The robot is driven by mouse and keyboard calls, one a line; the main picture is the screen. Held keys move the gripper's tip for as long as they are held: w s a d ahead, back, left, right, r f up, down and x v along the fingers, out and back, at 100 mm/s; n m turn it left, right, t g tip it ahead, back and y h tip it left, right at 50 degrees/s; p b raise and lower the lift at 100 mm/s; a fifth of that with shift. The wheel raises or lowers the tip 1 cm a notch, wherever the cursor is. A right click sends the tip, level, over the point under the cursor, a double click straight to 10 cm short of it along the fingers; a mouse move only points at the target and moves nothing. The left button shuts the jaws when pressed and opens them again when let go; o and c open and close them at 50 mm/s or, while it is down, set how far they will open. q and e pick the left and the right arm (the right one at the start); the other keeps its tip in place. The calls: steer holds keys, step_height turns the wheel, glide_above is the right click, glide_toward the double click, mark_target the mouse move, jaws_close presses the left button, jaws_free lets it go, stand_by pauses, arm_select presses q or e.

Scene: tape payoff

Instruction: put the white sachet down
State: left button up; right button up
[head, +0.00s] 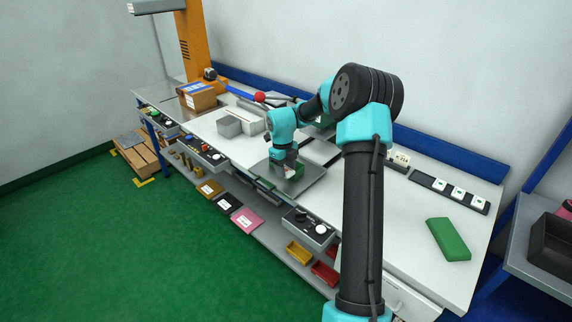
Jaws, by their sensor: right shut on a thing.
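My right gripper (287,170) is over the grey plate on the worktable, pointing down. It is shut on a small pale thing, most likely the white sachet (289,173); its outline is too small and too covered by the fingers to make out fully. Green pieces lie on or by the grey plate (312,185) close to the gripper. I cannot tell whether the held thing touches anything below. My left gripper is not in view.
A grey open box (229,127) and a cardboard box (197,96) stand toward the left. A green block (448,239) lies at the right, near a dark strip with white pieces (458,192). My right arm hides part of the table's middle.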

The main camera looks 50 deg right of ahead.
steer(key=w+d, duration=0.4)
steer(key=d, duration=0.1)
steer(key=shift+w+d+f, duration=0.25)
steer(key=shift+w+f, duration=0.1)
steer(key=shift+w, duration=0.05)
steer(key=shift+w+d, duration=0.15)
step_height(320, 180, down, 3)
steer(key=shift+f, duration=0.1)
steer(key=shift+c, duration=0.4)
steer(key=shift+s+d+f, duration=0.1)
steer(key=shift+s+f, duration=0.15)
steer(key=shift+f, duration=0.05)
steer(key=o, duration=0.9)
steer(key=shift+o, duration=0.4)
step_height(320, 180, up, 12)
steer(key=w, duration=0.2)
steer(key=shift+r, duration=0.1)
